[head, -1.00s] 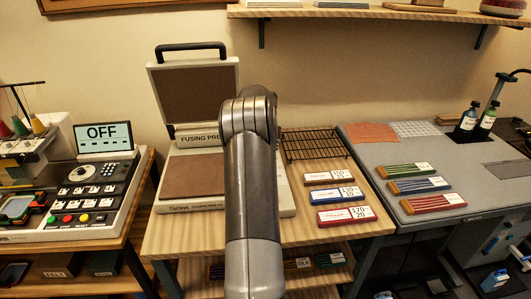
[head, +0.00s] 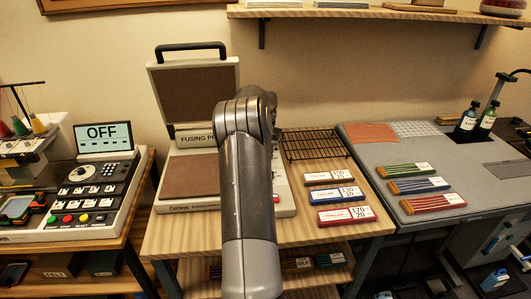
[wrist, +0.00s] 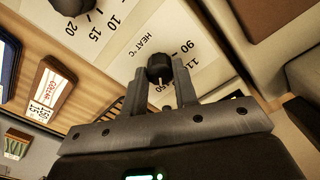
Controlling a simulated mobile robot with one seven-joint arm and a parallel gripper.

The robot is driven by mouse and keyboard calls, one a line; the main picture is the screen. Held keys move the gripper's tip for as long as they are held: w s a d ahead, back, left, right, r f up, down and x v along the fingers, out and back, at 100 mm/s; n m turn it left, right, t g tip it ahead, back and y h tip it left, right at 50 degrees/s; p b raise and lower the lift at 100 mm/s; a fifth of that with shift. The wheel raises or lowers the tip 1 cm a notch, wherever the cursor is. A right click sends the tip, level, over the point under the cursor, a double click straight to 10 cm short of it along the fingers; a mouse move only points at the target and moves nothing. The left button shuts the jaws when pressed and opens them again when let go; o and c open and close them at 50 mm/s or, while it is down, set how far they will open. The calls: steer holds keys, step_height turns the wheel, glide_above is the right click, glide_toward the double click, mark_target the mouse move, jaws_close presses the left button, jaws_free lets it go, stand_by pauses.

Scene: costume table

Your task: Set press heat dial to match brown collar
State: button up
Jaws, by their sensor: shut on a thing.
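In the wrist view, my gripper (wrist: 160,80) has its two fingers on either side of a small black knob (wrist: 159,65) and is shut on it. The knob is the heat dial, on a pale panel (wrist: 135,58) printed "HEAT °C", with 90 and 110 readable; a light mark shows on its near side. Its exact setting cannot be told. In the head view, the fusing press (head: 190,185) stands open, and my arm hides the dial and gripper. A brown-edged card (head: 330,177) lies right of the press; its small print is blurred.
A second black dial (wrist: 70,5) with 10, 15 and 20 sits near the heat dial. Blue (head: 335,194) and red (head: 345,215) cards lie below the brown-edged one. A black wire rack (head: 315,145) is behind them. An embroidery machine (head: 85,195) stands left.

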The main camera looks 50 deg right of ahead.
steer(key=o, duration=1)
step_height(320, 180, up, 11)
steer(key=shift+f, duration=0.1)
stand_by(0.3)
